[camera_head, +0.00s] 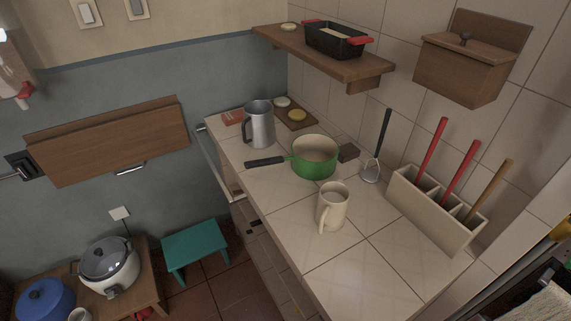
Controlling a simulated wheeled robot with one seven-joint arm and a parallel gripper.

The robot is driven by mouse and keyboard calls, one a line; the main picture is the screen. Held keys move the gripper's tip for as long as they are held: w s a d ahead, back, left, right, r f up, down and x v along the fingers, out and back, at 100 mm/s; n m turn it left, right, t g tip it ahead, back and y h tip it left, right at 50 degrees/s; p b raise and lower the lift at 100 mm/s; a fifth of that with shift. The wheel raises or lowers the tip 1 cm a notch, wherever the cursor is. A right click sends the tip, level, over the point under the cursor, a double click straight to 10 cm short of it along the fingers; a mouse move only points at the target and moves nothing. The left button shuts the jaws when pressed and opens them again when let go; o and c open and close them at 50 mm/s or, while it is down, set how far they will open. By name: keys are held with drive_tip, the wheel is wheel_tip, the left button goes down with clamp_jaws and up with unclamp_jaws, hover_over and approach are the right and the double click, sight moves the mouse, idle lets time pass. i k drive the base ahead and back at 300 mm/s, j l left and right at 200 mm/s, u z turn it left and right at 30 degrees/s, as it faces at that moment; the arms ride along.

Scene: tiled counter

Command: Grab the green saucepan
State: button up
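The green saucepan (314,168) stands upright on the tiled counter (362,285), toward its far half. It is green outside and cream inside, and it looks empty. Its dark handle (265,162) points left toward the counter's left edge. A cream mug (332,207) stands just in front of the saucepan. A grey metal pitcher (259,125) stands behind and to the left of it, beyond the handle. My gripper is not in view.
A ladle (372,168) and a utensil holder (427,212) stand along the right wall. A small dark block (348,152) is beside the saucepan. A wooden shelf (330,62) with a black baking dish (337,40) hangs above. The counter's front is clear.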

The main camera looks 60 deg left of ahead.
sight(313, 157)
drive_tip(key=k+u, duration=0.2)
drive_tip(key=i+u, duration=0.15)
drive_tip(key=u, duration=0.35)
drive_tip(key=i+l+u, duration=0.15)
drive_tip(key=u, duration=0.3)
drive_tip(key=i+l+u, duration=0.1)
drive_tip(key=l+u, duration=0.85)
drive_tip(key=j+u, duration=0.15)
drive_tip(key=i+j+z, duration=0.15)
drive_tip(key=j+z, duration=0.2)
drive_tip(key=j, duration=1.1)
drive_tip(key=j+z, duration=0.35)
drive_tip(key=j, duration=1.75)
drive_tip(key=i+z, duration=0.05)
drive_tip(key=i, duration=0.05)
